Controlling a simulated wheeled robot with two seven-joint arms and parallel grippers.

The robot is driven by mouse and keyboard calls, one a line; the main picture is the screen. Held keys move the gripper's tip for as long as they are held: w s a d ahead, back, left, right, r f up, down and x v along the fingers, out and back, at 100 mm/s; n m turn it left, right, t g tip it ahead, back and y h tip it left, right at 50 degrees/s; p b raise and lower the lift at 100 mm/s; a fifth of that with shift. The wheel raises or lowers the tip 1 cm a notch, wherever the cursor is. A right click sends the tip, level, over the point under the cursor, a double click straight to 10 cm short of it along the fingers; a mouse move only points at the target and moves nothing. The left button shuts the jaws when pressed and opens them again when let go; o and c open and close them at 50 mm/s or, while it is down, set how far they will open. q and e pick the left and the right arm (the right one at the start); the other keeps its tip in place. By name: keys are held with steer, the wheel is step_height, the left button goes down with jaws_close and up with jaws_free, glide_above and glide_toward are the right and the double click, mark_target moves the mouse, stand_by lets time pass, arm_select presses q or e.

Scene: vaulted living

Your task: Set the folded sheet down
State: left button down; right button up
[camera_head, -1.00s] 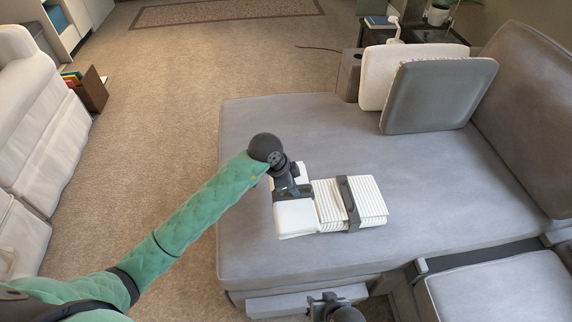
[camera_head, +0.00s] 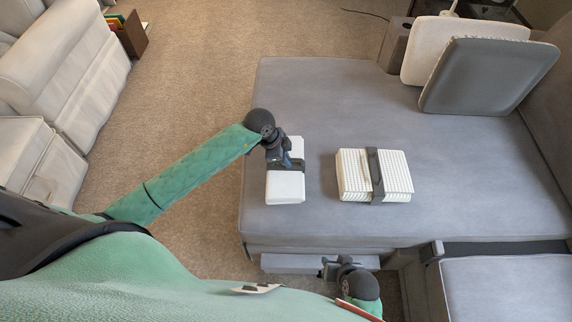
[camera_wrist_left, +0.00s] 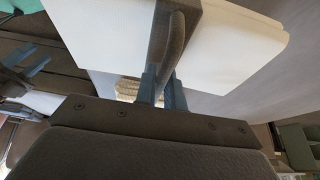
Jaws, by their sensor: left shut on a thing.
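A folded white sheet (camera_head: 285,187) with a dark strap and handle is at the left part of the grey sofa seat. My left gripper (camera_head: 279,158) is shut on the strap's handle. In the left wrist view the sheet (camera_wrist_left: 225,50) fills the top, and the left gripper's fingers (camera_wrist_left: 163,92) pinch the handle. I cannot tell whether the sheet touches the seat. My right gripper (camera_head: 328,268) is empty in front of the sofa's front edge, its fingers apart; it also shows at the left of the left wrist view (camera_wrist_left: 25,70).
A ribbed white bundle (camera_head: 352,178) with a dark strap lies on the grey sofa seat (camera_head: 330,105), right of the sheet with a gap between. Two cushions (camera_head: 485,75) lean at the back right. The seat behind both bundles is clear. Carpet (camera_head: 210,80) lies left.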

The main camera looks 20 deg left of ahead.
arm_select(q)
steer(key=shift+f, duration=1.8)
arm_select(e)
steer(key=shift+s+r, duration=0.1)
steer(key=shift+r, duration=0.3)
arm_select(q)
steer(key=shift+f, duration=0.1)
steer(key=c, duration=1.5)
jaws_free()
arm_select(e)
steer(key=shift+r, duration=0.15)
